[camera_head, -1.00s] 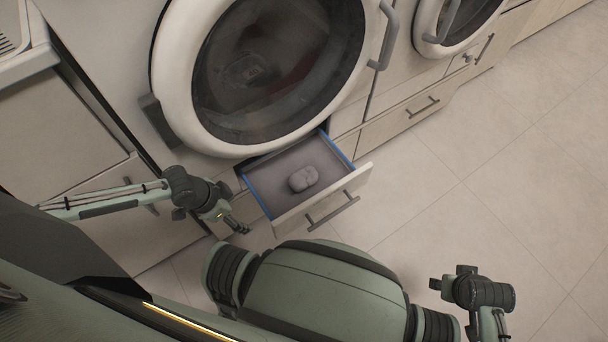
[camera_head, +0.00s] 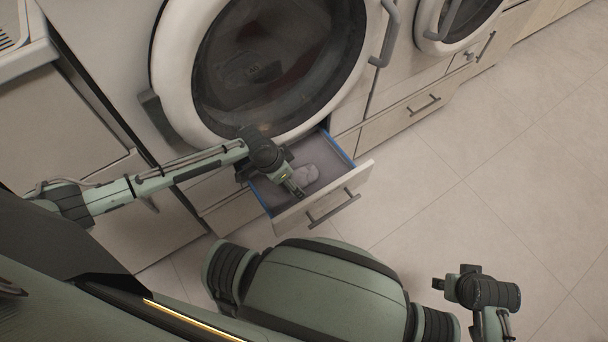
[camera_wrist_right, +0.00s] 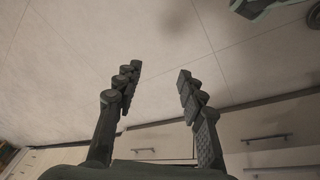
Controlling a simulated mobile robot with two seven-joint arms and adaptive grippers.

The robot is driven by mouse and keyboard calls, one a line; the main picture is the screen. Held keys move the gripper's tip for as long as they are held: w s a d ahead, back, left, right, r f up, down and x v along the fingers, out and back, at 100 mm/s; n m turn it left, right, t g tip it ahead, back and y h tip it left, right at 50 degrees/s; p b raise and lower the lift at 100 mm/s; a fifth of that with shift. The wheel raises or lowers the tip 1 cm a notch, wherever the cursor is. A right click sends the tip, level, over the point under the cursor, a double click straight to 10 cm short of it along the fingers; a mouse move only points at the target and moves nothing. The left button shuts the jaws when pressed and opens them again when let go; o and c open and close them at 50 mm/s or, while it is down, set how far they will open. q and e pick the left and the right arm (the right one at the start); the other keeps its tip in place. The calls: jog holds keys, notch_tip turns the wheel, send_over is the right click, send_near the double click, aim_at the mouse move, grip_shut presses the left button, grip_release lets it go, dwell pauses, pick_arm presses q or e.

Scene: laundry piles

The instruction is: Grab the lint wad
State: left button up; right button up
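The lint wad (camera_head: 308,174) is a small grey lump lying in the open drawer (camera_head: 338,193) below the nearer washer. In the head view my left gripper (camera_head: 296,190) reaches over the drawer from the left, at the near-left side of the wad, and hides part of it. I cannot tell whether its fingers touch the wad or how far apart they are. My right gripper (camera_head: 442,284) is off to the right over the floor, away from the drawer. The right wrist view shows its two fingers (camera_wrist_right: 158,95) spread with nothing between them.
The round washer door (camera_head: 172,82) stands right above the drawer. The drawer front has a bar handle (camera_head: 334,208). A second washer (camera_head: 428,40) and a shut drawer (camera_head: 405,112) are to the right. The tiled floor (camera_head: 480,170) on the right is clear.

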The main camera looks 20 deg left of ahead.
aim_at(303, 174)
pick_arm(q)
jog(key=w+d, duration=0.2)
jog(key=shift+w, duration=0.35)
jog(key=shift+w+d+f, duration=0.25)
jog(key=shift+f, duration=0.35)
jog(key=c, duration=0.8)
pick_arm(e)
jog(key=shift+w+d+r, duration=0.15)
jog(key=shift+r, duration=0.35)
